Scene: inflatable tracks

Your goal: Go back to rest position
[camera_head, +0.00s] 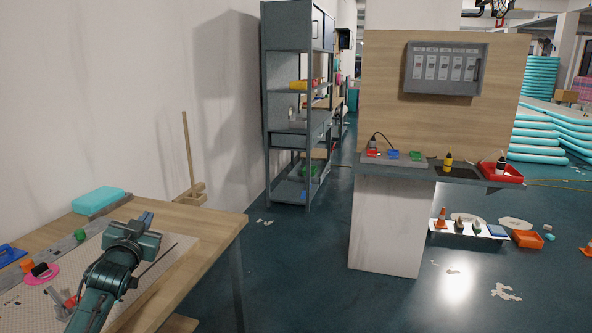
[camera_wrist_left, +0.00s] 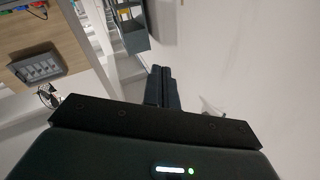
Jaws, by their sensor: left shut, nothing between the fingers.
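My left arm comes in from the lower left in the head view, over the wooden table (camera_head: 225,235). My left gripper (camera_head: 146,217) is above the table's far part and points away from me. In the left wrist view the two fingers of the left gripper (camera_wrist_left: 162,86) are together, with nothing between them. My right gripper does not show in either view.
On the table lie a pegboard mat (camera_head: 175,262), a teal box (camera_head: 98,200) and small parts. Grey shelves (camera_head: 290,125) stand by the wall. A panel with switches (camera_head: 443,68) stands above a narrow counter (camera_head: 455,176). Open floor lies between table and pillar.

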